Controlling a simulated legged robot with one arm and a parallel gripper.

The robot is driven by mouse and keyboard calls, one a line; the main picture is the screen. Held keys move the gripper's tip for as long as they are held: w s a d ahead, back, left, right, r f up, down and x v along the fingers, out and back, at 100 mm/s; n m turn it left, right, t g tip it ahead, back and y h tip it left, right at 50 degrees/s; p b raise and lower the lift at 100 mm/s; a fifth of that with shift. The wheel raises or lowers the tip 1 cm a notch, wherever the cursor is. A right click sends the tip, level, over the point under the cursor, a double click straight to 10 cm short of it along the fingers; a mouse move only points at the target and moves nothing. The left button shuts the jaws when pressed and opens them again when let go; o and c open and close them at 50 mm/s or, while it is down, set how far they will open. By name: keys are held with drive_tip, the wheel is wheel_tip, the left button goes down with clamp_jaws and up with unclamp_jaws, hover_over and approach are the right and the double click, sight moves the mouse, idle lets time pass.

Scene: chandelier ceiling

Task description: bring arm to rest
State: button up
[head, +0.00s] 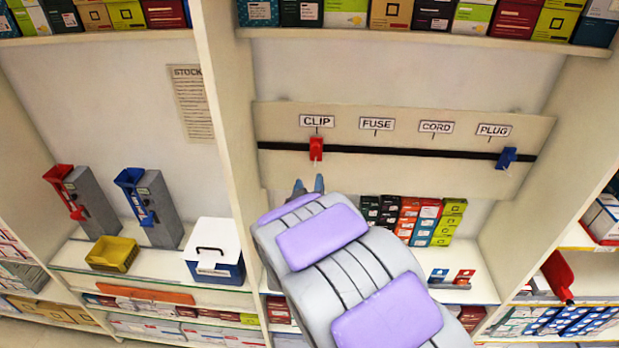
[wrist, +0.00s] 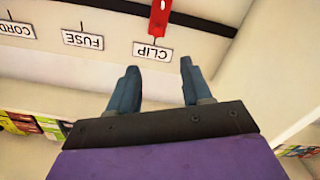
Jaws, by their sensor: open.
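My gripper (head: 308,185) is at the end of my grey and purple arm, which reaches up from the lower right in the head view. Its two blue-grey fingers stand apart and empty in the wrist view (wrist: 160,85). A red clip-like piece (head: 316,149) hangs on the black strip under the CLIP label, just beyond and above the fingertips in the head view. In the wrist view, which is upside down, the red piece (wrist: 159,18) is at the top, apart from the fingers.
A blue piece (head: 507,158) hangs under the PLUG label. Shelf uprights (head: 225,130) stand left and right of the label board (head: 400,165). Small boxes (head: 412,218) are stacked below. A blue-white box (head: 215,255) and yellow bin (head: 112,254) sit on the left shelf.

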drive_tip(key=shift+s, duration=0.4)
drive_tip(key=shift+f, duration=0.1)
drive_tip(key=s+d+f+m+g+y+b, duration=0.1)
drive_tip(key=s+d+f+g+b, duration=0.4)
drive_tip(key=s, duration=0.3)
drive_tip(key=s+d+f+m+g+y+b, duration=0.1)
drive_tip(key=s+d+f+g+b, duration=0.15)
drive_tip(key=s+f+g, duration=0.4)
drive_tip(key=s+d+f+g+b, duration=0.1)
drive_tip(key=s+d+g+b, duration=0.1)
drive_tip(key=s, duration=0.8)
drive_tip(key=s+d+f+m+g+h+b, duration=0.1)
drive_tip(key=s+d+g+b, duration=0.2)
drive_tip(key=s, duration=0.7)
drive_tip(key=s+d+f+m+g+b, duration=0.1)
drive_tip(key=s+d+g+b, duration=0.1)
drive_tip(key=s, duration=0.8)
drive_tip(key=d+g, duration=0.1)
drive_tip(key=d, duration=0.1)
drive_tip(key=shift+s+d+f, duration=0.25)
drive_tip(key=shift+s+d, duration=0.05)
drive_tip(key=shift+s, duration=0.05)
